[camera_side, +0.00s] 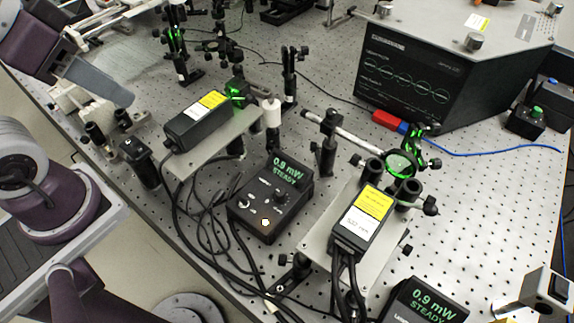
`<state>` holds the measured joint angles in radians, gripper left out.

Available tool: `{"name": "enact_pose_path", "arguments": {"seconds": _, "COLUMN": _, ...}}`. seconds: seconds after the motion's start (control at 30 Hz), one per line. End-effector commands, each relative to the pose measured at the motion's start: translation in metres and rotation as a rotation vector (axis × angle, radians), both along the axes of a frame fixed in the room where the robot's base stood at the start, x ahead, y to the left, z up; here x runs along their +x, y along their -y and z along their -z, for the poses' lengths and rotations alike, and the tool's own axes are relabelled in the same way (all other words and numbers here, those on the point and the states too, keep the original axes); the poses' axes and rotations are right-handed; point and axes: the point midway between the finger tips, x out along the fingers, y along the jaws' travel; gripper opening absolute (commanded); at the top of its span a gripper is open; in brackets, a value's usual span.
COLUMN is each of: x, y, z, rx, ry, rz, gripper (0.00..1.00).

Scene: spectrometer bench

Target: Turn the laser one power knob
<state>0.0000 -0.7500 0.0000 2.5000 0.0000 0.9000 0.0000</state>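A black laser controller (262,233) sits mid-bench, with a green display (287,173) reading "0.9 mW STEADY". Its sloped panel has a black knob (281,197), a small switch (245,203) and a lit button (264,223). A second controller (425,303) at the bottom right edge shows the same reading and is cut off by the frame. I cannot read which one is laser one. My gripper (100,80) seems to be the grey end of the purple arm at upper left, well apart from both controllers. Its fingers are not clear.
Black laser heads with yellow labels sit left (197,122) and right (358,226) of the middle controller. Cables (205,215) bunch beside it. Optics posts (288,80) and a lens mount (401,164) stand behind. A large black spectrometer box (440,75) fills the back right.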

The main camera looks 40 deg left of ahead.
Motion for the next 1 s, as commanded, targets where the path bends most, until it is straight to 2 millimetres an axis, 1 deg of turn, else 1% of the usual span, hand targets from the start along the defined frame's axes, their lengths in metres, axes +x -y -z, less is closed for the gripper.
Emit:
{"name": "enact_pose_path", "arguments": {"seconds": 0.03, "x": 0.000, "y": 0.000, "z": 0.000, "rx": 0.000, "ry": 0.000, "rz": 0.000, "gripper": 0.32}}
{"name": "enact_pose_path", "arguments": {"seconds": 0.07, "x": 0.000, "y": 0.000, "z": 0.000, "rx": 0.002, "ry": -0.002, "rz": 0.004, "gripper": 0.27}}
{"name": "enact_pose_path", "arguments": {"seconds": 0.13, "x": 0.007, "y": 0.003, "z": -0.001, "rx": 0.030, "ry": -0.024, "rz": 0.047, "gripper": 0.26}}
{"name": "enact_pose_path", "arguments": {"seconds": 0.17, "x": 0.013, "y": 0.006, "z": -0.002, "rx": 0.053, "ry": -0.044, "rz": 0.087, "gripper": 0.26}}
{"name": "enact_pose_path", "arguments": {"seconds": 0.27, "x": 0.045, "y": 0.030, "z": 0.001, "rx": 0.167, "ry": -0.142, "rz": 0.321, "gripper": 0.26}}
{"name": "enact_pose_path", "arguments": {"seconds": 0.3, "x": 0.060, "y": 0.045, "z": 0.007, "rx": 0.216, "ry": -0.186, "rz": 0.447, "gripper": 0.26}}
{"name": "enact_pose_path", "arguments": {"seconds": 0.37, "x": 0.080, "y": 0.074, "z": 0.019, "rx": 0.273, "ry": -0.246, "rz": 0.640, "gripper": 0.26}}
{"name": "enact_pose_path", "arguments": {"seconds": 0.4, "x": 0.090, "y": 0.094, "z": 0.030, "rx": 0.303, "ry": -0.281, "rz": 0.766, "gripper": 0.26}}
{"name": "enact_pose_path", "arguments": {"seconds": 0.43, "x": 0.096, "y": 0.109, "z": 0.039, "rx": 0.319, "ry": -0.305, "rz": 0.856, "gripper": 0.26}}
{"name": "enact_pose_path", "arguments": {"seconds": 0.47, "x": 0.101, "y": 0.124, "z": 0.049, "rx": 0.331, "ry": -0.326, "rz": 0.940, "gripper": 0.26}}
{"name": "enact_pose_path", "arguments": {"seconds": 0.5, "x": 0.105, "y": 0.143, "z": 0.061, "rx": 0.340, "ry": -0.349, "rz": 1.042, "gripper": 0.26}}
{"name": "enact_pose_path", "arguments": {"seconds": 0.6, "x": 0.108, "y": 0.179, "z": 0.087, "rx": 0.344, "ry": -0.388, "rz": 1.232, "gripper": 0.26}}
{"name": "enact_pose_path", "arguments": {"seconds": 0.63, "x": 0.107, "y": 0.187, "z": 0.093, "rx": 0.344, "ry": -0.395, "rz": 1.272, "gripper": 0.26}}
{"name": "enact_pose_path", "arguments": {"seconds": 0.7, "x": 0.107, "y": 0.199, "z": 0.102, "rx": 0.341, "ry": -0.406, "rz": 1.332, "gripper": 0.26}}
{"name": "enact_pose_path", "arguments": {"seconds": 0.77, "x": 0.106, "y": 0.203, "z": 0.108, "rx": 0.339, "ry": -0.410, "rz": 1.353, "gripper": 0.26}}
{"name": "enact_pose_path", "arguments": {"seconds": 0.87, "x": 0.105, "y": 0.203, "z": 0.124, "rx": 0.340, "ry": -0.413, "rz": 1.360, "gripper": 0.26}}
{"name": "enact_pose_path", "arguments": {"seconds": 1.0, "x": 0.105, "y": 0.203, "z": 0.152, "rx": 0.339, "ry": -0.415, "rz": 1.358, "gripper": 0.26}}
